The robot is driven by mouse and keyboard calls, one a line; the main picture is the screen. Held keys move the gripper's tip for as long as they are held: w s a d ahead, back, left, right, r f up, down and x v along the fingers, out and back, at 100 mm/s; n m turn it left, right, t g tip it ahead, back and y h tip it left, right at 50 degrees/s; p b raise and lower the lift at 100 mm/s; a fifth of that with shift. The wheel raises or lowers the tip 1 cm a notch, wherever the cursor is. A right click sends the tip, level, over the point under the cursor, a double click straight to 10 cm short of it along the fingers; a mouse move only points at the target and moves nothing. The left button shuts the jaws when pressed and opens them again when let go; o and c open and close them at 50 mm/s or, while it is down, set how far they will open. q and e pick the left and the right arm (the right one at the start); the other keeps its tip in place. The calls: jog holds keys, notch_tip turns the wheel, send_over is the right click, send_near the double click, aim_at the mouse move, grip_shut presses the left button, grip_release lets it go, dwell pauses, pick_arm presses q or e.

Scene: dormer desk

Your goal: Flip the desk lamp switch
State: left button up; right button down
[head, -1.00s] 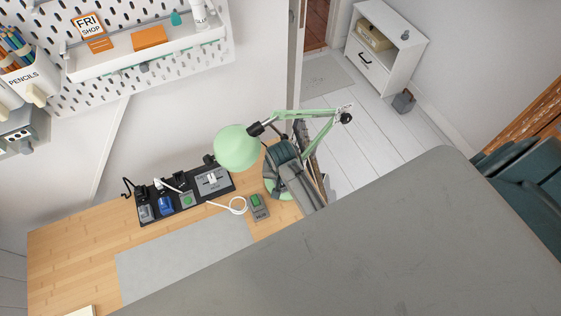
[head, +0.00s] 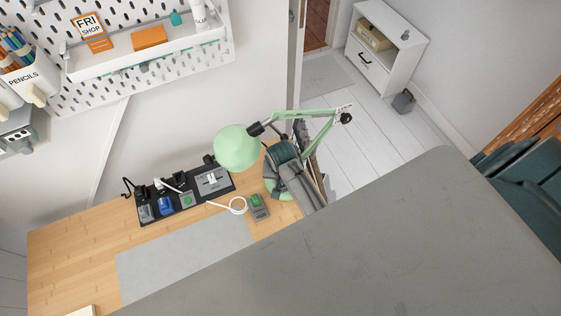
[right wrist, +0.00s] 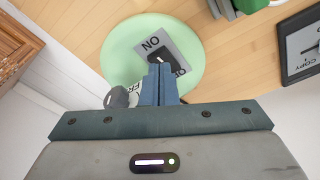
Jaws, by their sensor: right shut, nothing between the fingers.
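The green desk lamp (head: 236,148) stands at the back right of the wooden desk, its shade to the left of my right gripper. Its round green base (right wrist: 122,50) shows in the right wrist view, with a grey plate (right wrist: 183,46) lettered "NO" and a dark piece that may be the switch, partly hidden by my fingers. My right gripper (right wrist: 160,70) is shut and empty, its tips over the base at the plate's near edge. I cannot tell whether they touch. A grey box with a green button (head: 259,206) lies beside the base. My left gripper is not in view.
A grey mat (head: 180,262) covers the desk front. A pegboard shelf (head: 150,50) hangs above. A black framed item (right wrist: 290,60) lies right in the wrist view.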

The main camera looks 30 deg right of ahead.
jog(key=shift+f+b, duration=0.4)
jog(key=shift+f, duration=0.5)
dwell(0.6)
jog(key=shift+r, duration=0.1)
notch_tip(320, 180, up, 3)
jog(key=shift+f+p, duration=0.2)
jog(key=shift+p, duration=0.95)
jog(key=shift+r, duration=2.15)
jog(key=shift+s, duration=0.1)
